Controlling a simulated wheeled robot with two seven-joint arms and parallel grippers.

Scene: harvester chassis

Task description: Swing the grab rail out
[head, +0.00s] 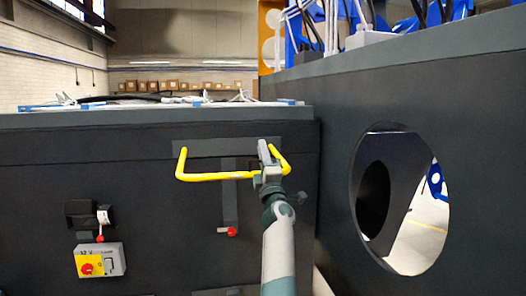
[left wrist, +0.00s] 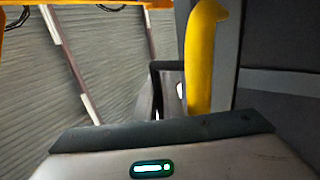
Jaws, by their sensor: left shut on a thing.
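In the left wrist view the yellow rail (left wrist: 203,60) rises upright beyond the gripper body, and the fingertips are hard to make out there. My right gripper is in neither view.
A red-knobbed lever (head: 229,231) hangs below the rail. A black switch (head: 92,214) and a grey-yellow box with a red knob (head: 100,261) sit at lower left. A dark side wall with a round opening (head: 402,200) stands close on the right.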

